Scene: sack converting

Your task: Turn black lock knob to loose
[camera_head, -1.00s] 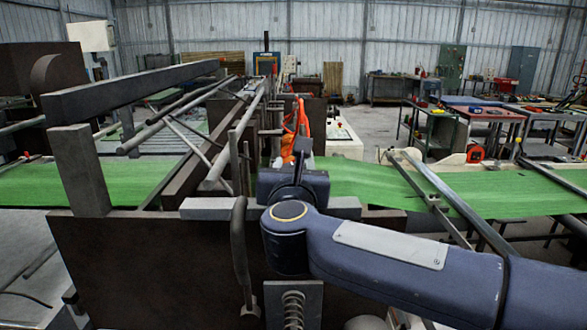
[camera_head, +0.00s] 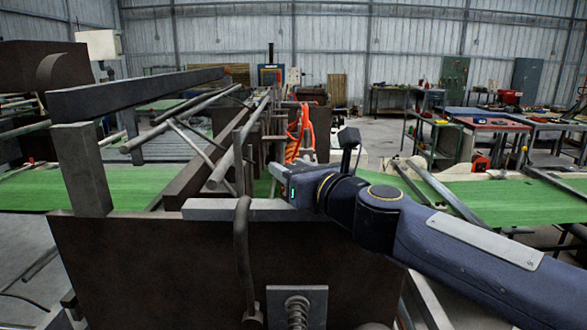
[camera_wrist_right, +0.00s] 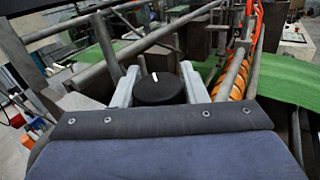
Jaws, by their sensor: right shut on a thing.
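The black lock knob (camera_wrist_right: 160,91) is round, with a short white mark on its top that points up and slightly left in the right wrist view. My right gripper (camera_wrist_right: 159,76) has one light grey finger on each side of the knob and is shut on it. In the head view my right gripper (camera_head: 279,177) reaches in from the right over the machine frame. The knob cannot be made out there. My left gripper is in neither view.
A dark machine frame (camera_head: 150,265) with a grey bent handle (camera_head: 242,250) and a spring (camera_head: 297,308) stands in front. Grey bars (camera_head: 140,92) rise at left. Green sack web (camera_head: 70,187) runs across. Orange hoses (camera_head: 300,130) hang behind the gripper.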

